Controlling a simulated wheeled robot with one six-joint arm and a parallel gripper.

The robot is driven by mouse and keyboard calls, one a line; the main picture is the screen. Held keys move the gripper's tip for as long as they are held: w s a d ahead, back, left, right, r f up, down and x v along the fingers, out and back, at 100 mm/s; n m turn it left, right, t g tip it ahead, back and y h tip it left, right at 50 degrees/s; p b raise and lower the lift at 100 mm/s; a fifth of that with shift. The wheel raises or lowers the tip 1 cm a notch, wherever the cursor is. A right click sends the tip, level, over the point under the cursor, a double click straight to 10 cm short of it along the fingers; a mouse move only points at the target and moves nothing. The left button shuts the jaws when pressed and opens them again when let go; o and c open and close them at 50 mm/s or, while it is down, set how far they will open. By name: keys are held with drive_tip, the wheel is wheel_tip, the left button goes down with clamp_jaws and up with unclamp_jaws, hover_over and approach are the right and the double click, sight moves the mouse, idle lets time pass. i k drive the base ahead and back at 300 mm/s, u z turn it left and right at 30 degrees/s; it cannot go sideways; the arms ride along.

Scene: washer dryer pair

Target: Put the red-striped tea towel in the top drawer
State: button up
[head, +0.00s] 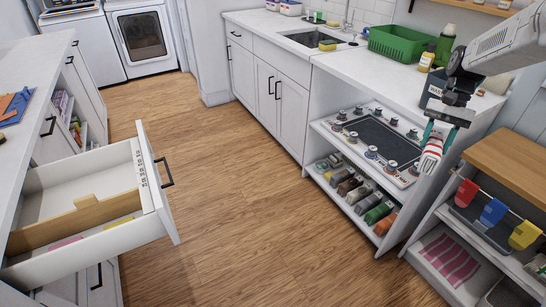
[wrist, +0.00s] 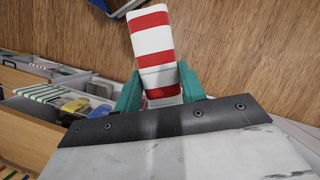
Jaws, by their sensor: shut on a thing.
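The red-striped tea towel, a folded white bundle with red bands, hangs from my gripper in the head view (head: 430,158). It also shows in the wrist view (wrist: 153,48), standing out between the teal fingers. My gripper (head: 440,132) is shut on one end of it, in the air in front of the right-hand counter; it also shows in the wrist view (wrist: 160,92). The open drawer (head: 122,236) is far to the left in the head view, pulled out from the left cabinet. Inside are a wooden divider (head: 75,222), something pink and something yellow. The drawer's far inside corner is partly hidden.
Below my gripper are open shelves (head: 345,196) with knobs and rolled items. A rack with hanging coloured cloths (head: 492,212) and a pink-striped cloth (head: 449,259) stands at the lower right. A green basket (head: 397,43) is on the counter. The wooden floor between is clear.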

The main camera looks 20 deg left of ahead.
sight(111, 176)
drive_tip(key=u, duration=0.9)
drive_tip(key=i, duration=1.1)
drive_tip(key=u, duration=1.35)
drive_tip(key=i, duration=0.5)
